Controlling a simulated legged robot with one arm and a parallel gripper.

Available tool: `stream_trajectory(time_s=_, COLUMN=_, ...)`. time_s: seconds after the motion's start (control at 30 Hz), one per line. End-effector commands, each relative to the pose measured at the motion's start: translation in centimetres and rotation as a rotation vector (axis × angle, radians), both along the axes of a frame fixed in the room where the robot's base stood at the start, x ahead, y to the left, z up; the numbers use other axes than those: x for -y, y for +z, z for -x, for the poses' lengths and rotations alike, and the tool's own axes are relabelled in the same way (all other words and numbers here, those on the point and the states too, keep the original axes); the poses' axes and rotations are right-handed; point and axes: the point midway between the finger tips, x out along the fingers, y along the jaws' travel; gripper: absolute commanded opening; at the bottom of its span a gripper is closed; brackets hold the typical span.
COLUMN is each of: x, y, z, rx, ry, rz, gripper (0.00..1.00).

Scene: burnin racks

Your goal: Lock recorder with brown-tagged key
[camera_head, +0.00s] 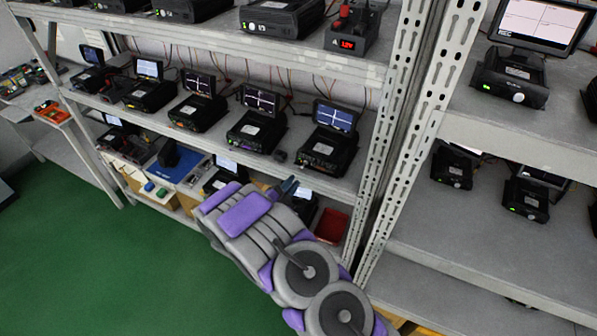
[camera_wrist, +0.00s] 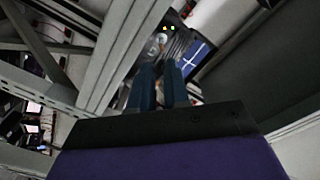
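My gripper (camera_head: 289,187) reaches toward the lower shelf of the middle rack, beside a dark device (camera_head: 303,205) partly hidden behind it. In the wrist view its two teal fingers (camera_wrist: 160,72) are close together with a narrow dark gap; I cannot tell whether something thin is between them. Beyond the fingertips is a dark device with a lit screen (camera_wrist: 192,60) and a round pale part on its front. Several similar screened devices, possibly recorders, stand on the shelf above, such as one at its right end (camera_head: 330,140). I cannot make out a brown-tagged key.
Perforated rack posts (camera_head: 395,130) stand right of my arm. The shelf above (camera_head: 290,165) overhangs the gripper's area. A red bin (camera_head: 331,226) sits right of the gripper; a blue mat (camera_head: 183,166) lies left on the lower shelf. The green floor (camera_head: 90,250) is clear.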

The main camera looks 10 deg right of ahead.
Motion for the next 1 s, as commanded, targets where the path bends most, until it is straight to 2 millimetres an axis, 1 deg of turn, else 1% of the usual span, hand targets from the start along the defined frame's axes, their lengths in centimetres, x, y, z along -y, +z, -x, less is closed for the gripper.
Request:
stream_trajectory(time_s=0.03, x=0.7, y=0.1, z=-0.7, rx=0.001, ry=-0.004, rz=0.0, gripper=0.16)
stream_trajectory(time_s=0.1, x=1.2, y=0.1, z=-1.6, rx=0.004, ry=-0.003, rz=-0.001, gripper=0.16)
stream_trajectory(time_s=0.3, x=2.5, y=0.1, z=-3.7, rx=0.003, ry=-0.001, rz=0.004, gripper=0.16)
stream_trajectory(time_s=0.4, x=3.1, y=0.1, z=-4.4, rx=0.003, ry=-0.001, rz=0.004, gripper=0.16)
stream_trajectory(time_s=0.53, x=3.4, y=0.1, z=-4.8, rx=0.003, ry=0.001, rz=0.004, gripper=0.16)
stream_trajectory(time_s=0.8, x=3.7, y=0.1, z=-4.9, rx=0.003, ry=0.001, rz=0.002, gripper=0.16)
stream_trajectory(time_s=0.83, x=3.7, y=0.1, z=-4.9, rx=0.002, ry=0.001, rz=0.003, gripper=0.15)
stream_trajectory(time_s=1.0, x=3.6, y=0.1, z=-4.9, rx=0.002, ry=0.001, rz=0.003, gripper=0.0)
